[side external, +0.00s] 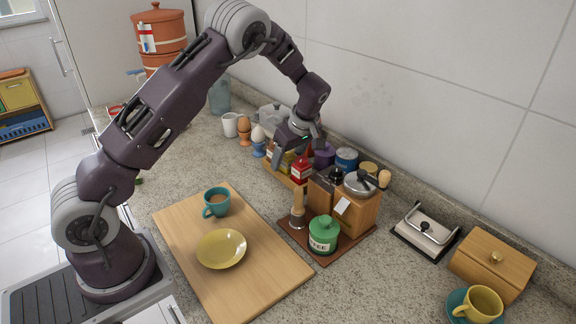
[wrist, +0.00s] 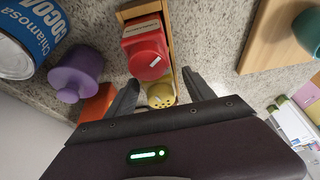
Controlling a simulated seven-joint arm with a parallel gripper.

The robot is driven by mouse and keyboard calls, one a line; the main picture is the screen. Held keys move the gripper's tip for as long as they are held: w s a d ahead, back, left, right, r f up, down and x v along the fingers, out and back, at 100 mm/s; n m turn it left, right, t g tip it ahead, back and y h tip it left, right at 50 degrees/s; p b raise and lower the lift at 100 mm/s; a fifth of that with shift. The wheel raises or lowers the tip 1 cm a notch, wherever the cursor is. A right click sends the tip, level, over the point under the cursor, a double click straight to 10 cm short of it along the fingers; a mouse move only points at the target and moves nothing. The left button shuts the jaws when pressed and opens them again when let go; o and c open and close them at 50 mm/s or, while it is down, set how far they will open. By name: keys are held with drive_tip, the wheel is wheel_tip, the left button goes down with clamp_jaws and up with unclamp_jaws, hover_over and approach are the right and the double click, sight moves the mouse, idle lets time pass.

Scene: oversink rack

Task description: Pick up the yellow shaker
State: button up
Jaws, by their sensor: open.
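The yellow shaker (wrist: 161,94) shows its round, holed top in the wrist view, between the two fingers and close to my gripper's body. Part of it is hidden by the gripper body. A red shaker (wrist: 146,56) stands directly beside it in the same narrow wooden rack (wrist: 172,20). My gripper (wrist: 160,78) is open and empty, with one finger on each side of the rack. In the side view my gripper (side external: 297,148) is over the rack near the wall, above the red shaker (side external: 301,171). The yellow shaker is hard to make out there.
Egg cups and a white mug (side external: 230,125) are left of the rack. A wooden grinder box (side external: 356,212) and green jar (side external: 323,235) are right. A cutting board (side external: 262,285) lies in front.

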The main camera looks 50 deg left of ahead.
clamp_jaws()
drive_tip(key=shift+r, duration=0.1)
